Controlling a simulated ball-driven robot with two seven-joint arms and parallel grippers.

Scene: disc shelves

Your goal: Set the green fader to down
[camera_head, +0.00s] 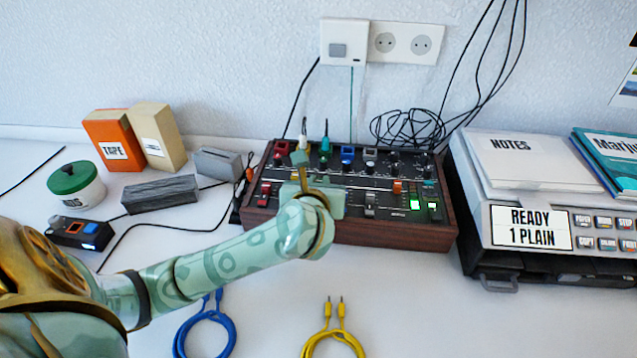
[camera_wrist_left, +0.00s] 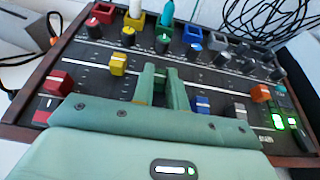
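The mixer (camera_head: 395,232) with wooden sides stands against the back of the table. The left gripper (camera_wrist_left: 161,72) is over its fader rows, pointing down at the panel. Its two pale green fingers are apart with a narrow gap between them. They stand between the yellow fader (camera_wrist_left: 118,64) and the blue fader (camera_wrist_left: 202,105). The right gripper is out of view.
Knobs and plugged cables stand along the mixer's back, including a teal plug (camera_wrist_left: 167,14) close to the gripper. A printer-like device (camera_head: 590,258) is at the right. Blue cable (camera_head: 205,330) and yellow cable (camera_head: 333,343) lie in front. Boxes stand at the back left.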

